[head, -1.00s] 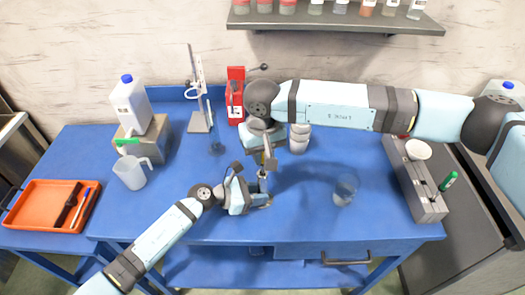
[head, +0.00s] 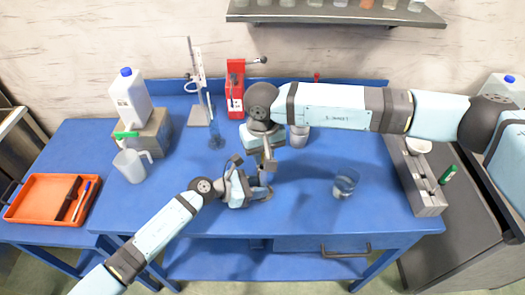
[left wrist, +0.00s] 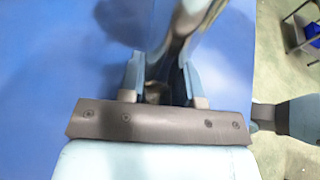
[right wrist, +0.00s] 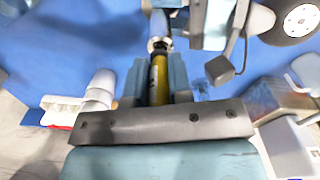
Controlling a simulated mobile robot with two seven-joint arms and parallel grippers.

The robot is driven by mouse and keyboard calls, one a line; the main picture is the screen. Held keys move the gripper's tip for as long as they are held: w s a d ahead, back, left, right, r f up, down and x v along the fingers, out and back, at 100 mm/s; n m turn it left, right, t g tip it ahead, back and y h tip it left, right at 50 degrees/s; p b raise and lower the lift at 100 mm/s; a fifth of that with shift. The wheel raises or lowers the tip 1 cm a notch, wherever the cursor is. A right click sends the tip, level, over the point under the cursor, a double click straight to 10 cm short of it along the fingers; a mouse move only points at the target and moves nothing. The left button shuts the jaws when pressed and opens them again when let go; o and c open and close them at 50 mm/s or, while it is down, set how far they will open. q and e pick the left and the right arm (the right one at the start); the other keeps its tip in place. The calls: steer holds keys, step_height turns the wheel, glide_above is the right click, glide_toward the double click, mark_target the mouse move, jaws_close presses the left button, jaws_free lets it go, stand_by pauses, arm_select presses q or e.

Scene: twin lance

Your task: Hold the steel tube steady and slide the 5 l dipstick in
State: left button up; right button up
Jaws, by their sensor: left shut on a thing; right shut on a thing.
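My right gripper (right wrist: 159,85) is shut on the yellow dipstick (right wrist: 158,78), which shows between its fingers in the right wrist view with a dark mark too small to read. A silvery collar and the steel tube (right wrist: 158,22) lie in line beyond it. I cannot tell how deep the dipstick sits in the tube. In the head view my left gripper (head: 264,190) is low over the table and shut on the steel tube, mostly hidden there. My right gripper (head: 269,163) is just above it. In the left wrist view the held part is blurred between the fingers.
A clear glass (head: 345,183) stands right of the grippers. A lab stand (head: 196,90), red press (head: 235,90), canister (head: 130,97), jug (head: 132,165) and orange tray (head: 40,207) are around. A grey rack (head: 423,185) stands right.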

steer(key=shift+f, duration=0.75)
steer(key=o, duration=0.9)
steer(key=shift+r, duration=0.1)
step_height(320, 180, up, 12)
steer(key=shift+f, duration=0.1)
arm_select(q)
steer(key=o, duration=0.8)
